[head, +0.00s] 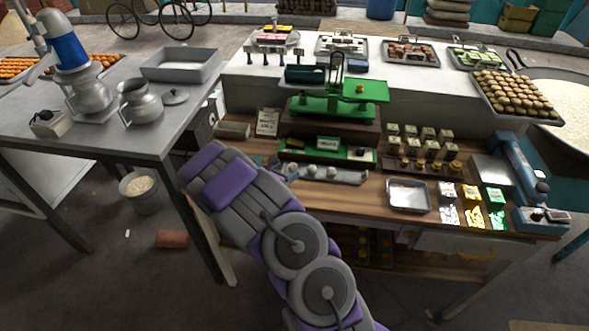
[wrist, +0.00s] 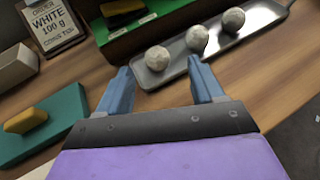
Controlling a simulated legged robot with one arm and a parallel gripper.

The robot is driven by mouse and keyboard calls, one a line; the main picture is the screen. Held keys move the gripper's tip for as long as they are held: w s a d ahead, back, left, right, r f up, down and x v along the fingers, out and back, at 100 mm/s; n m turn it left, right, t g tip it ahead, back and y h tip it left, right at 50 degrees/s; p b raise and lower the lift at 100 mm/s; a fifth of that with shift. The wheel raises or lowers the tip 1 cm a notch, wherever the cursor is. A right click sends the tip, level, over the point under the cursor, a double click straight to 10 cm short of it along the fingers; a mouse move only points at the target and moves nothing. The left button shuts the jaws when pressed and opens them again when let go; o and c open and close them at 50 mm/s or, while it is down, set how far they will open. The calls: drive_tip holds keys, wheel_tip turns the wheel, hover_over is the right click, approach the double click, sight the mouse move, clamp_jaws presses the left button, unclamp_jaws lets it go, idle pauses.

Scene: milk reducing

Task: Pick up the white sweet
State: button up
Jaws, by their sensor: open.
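Three round whitish sweets lie in a row on a narrow metal tray (wrist: 177,67): a near one (wrist: 157,58), a middle one (wrist: 197,38) and a far one (wrist: 233,20). In the head view the tray (head: 350,178) sits on the wooden counter, with some sweets (head: 332,172) showing on it. My gripper (wrist: 158,66) is open and empty, its two blue fingers apart. In the wrist view the near sweet shows just beyond the gap between the fingertips. In the head view my arm partly hides the gripper and the tray's left end.
An order card reading "WHITE 100 g" (wrist: 52,22) stands at the left. A teal block with a yellow piece (wrist: 26,120) lies near my left finger. The green balance scale (head: 330,108) stands behind the tray. A square metal tray (head: 408,196) and small boxes (head: 420,148) are to the right.

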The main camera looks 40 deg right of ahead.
sight(291, 167)
drive_tip(key=shift+w, duration=0.15)
drive_tip(key=shift+w+d+f, duration=0.15)
drive_tip(key=shift+w+f, duration=0.05)
drive_tip(key=b+x, duration=0.1)
drive_tip(key=x, duration=0.4)
drive_tip(key=shift+s+d, duration=0.15)
drive_tip(key=shift+a, duration=0.35)
drive_tip(key=shift+c, duration=0.8)
drive_tip(key=shift+a, duration=0.15)
drive_tip(key=c, duration=0.9)
drive_tip(key=shift+c, duration=0.2)
drive_tip(key=shift+r, duration=0.15)
